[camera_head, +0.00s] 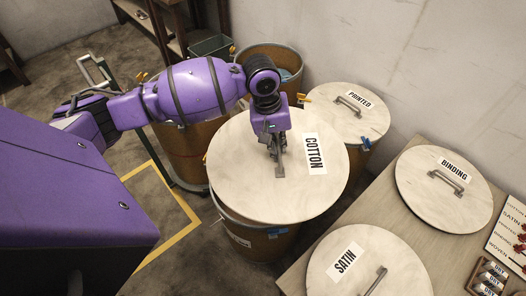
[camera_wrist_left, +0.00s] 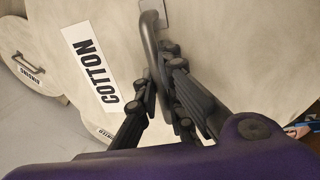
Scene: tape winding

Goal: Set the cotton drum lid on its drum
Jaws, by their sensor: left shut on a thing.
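The cotton lid (camera_head: 240,175), a pale round disc with a COTTON label, is over a brown drum (camera_head: 262,243) in the head view. Part of the drum's rim shows past the lid's lower left edge. The lid sits off to the right of the drum; whether it touches the rim I cannot tell. My left gripper (camera_head: 277,150) is above the lid, shut on its grey bar handle. In the left wrist view the fingers (camera_wrist_left: 162,95) close around the handle (camera_wrist_left: 151,45), beside the COTTON label (camera_wrist_left: 90,68). My right gripper is not in view.
The PRINTED lid (camera_head: 365,122) is on a drum behind, near the wall. The BINDING lid (camera_head: 420,190) and SATIN lid (camera_head: 322,275) lie on the table (camera_head: 368,205) at right. An open drum (camera_head: 283,59) stands at the back. Yellow floor tape (camera_head: 176,237) is at left.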

